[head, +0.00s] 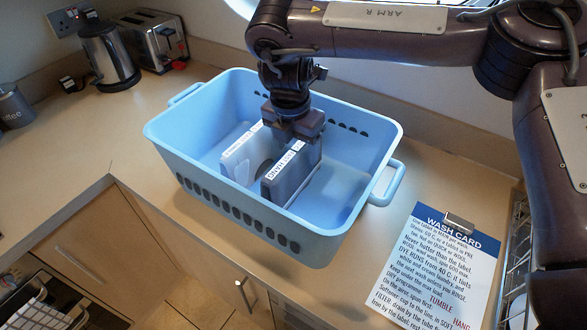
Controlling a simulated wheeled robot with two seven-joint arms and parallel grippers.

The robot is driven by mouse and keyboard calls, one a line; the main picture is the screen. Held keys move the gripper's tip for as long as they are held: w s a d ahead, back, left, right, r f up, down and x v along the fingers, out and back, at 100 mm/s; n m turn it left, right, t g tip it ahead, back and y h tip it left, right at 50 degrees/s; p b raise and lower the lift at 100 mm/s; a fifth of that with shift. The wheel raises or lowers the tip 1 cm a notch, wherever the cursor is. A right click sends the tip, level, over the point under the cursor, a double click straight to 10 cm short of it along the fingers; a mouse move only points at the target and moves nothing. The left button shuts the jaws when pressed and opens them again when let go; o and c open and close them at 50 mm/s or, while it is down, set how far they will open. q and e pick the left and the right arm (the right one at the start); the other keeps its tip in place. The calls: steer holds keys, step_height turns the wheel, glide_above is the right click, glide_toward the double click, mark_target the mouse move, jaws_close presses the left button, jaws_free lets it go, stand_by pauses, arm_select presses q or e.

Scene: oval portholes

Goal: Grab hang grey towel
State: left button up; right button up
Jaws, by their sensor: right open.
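A grey folded towel (290,178) with a white lettered label along its top edge stands upright in the blue basket (335,238). A paler, whitish folded cloth (238,160), also labelled, stands to its left in the basket. My right gripper (292,136) reaches down into the basket from above, with its jaws at the top of the grey towel. It is open; whether the fingers touch the towel cannot be told, as the gripper covers part of its top edge. My left gripper is not in view.
A wash card (436,265) on a clipboard lies at the right of the worktop (60,165). A kettle (108,55), a toaster (150,40) and a coffee canister (14,106) stand at the back left. The worktop left of the basket is clear.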

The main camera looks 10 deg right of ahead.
steer(key=shift+s+a+f, duration=0.1)
steer(key=shift+s+f, duration=0.1)
steer(key=shift+f, duration=0.6)
steer(key=f, duration=0.1)
steer(key=f+p, duration=0.1)
steer(key=f, duration=0.2)
steer(key=shift+w+f, duration=0.25)
steer(key=shift+w, duration=0.05)
steer(key=shift+s, duration=0.1)
steer(key=shift+c, duration=0.9)
steer(key=c, duration=1.1)
steer(key=shift+r, duration=0.15)
